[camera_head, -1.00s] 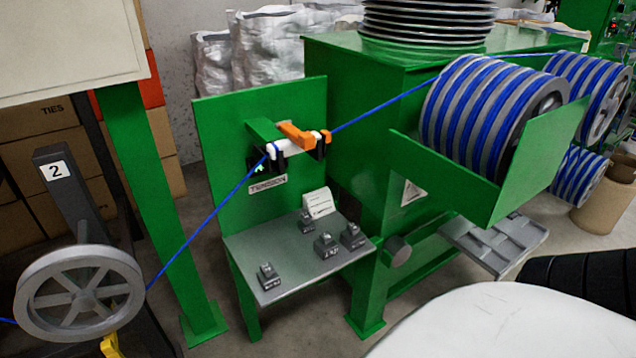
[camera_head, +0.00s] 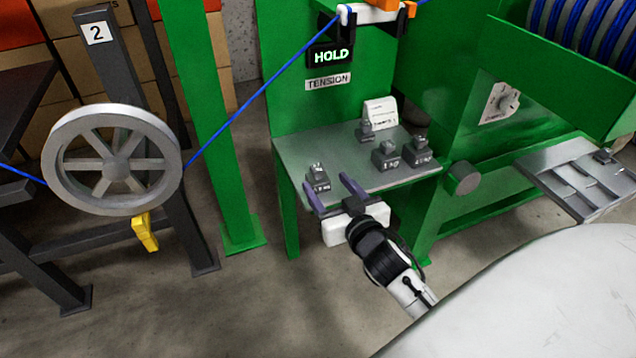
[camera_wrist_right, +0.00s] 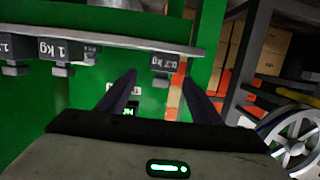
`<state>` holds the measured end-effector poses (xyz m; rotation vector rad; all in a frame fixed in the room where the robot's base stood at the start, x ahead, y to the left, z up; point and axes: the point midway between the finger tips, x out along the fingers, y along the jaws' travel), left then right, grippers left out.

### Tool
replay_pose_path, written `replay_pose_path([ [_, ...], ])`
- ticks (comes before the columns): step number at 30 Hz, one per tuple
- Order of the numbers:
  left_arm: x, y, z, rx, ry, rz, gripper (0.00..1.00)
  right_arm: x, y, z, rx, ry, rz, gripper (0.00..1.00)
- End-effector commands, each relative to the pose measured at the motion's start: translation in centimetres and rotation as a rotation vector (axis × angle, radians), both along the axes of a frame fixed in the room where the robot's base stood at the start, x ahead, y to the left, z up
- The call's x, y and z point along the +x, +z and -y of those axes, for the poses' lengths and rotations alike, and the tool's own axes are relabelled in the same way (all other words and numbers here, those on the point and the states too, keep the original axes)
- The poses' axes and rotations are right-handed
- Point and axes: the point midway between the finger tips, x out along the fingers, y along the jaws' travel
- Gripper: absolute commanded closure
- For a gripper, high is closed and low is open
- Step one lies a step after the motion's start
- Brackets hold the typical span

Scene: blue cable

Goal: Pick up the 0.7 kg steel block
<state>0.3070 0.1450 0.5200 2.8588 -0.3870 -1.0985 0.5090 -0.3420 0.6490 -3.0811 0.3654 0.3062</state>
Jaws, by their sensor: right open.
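The steel block (camera_head: 318,180) is a small dark grey weight with a knob on top, at the front left of the grey shelf (camera_head: 290,150). In the right wrist view, which looks upside down, the block (camera_wrist_right: 165,62) reads 0.7 kg. My right gripper (camera_head: 326,184) is open at the shelf's front edge, with its purple fingers pointing at the block. In the right wrist view the block shows between the fingertips (camera_wrist_right: 158,72), nearer the right one; whether it is inside the jaws I cannot tell. My left gripper is not in view.
A 1 kg block (camera_head: 386,157), another block (camera_head: 421,152) and a smaller one (camera_head: 366,131) stand farther right and back. A white card (camera_head: 380,112) stands behind them. The blue cable (camera_head: 255,97) runs from the wheel (camera_head: 112,160) up past the HOLD display (camera_head: 331,55).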

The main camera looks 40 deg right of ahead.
Motion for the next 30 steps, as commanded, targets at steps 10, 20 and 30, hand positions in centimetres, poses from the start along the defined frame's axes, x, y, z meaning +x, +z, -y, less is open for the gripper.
replay_pose_path([
  [10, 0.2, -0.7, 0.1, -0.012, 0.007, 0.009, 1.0, 4.0, -0.9, 0.6, -0.003, 0.001, 0.0, 0.41],
  [20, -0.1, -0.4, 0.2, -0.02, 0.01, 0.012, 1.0, 5.5, -1.2, 0.9, 0.001, 0.001, -0.003, 0.41],
  [30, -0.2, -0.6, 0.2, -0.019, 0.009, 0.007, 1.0, 5.5, -1.2, 0.9, 0.001, 0.001, -0.003, 0.86],
])
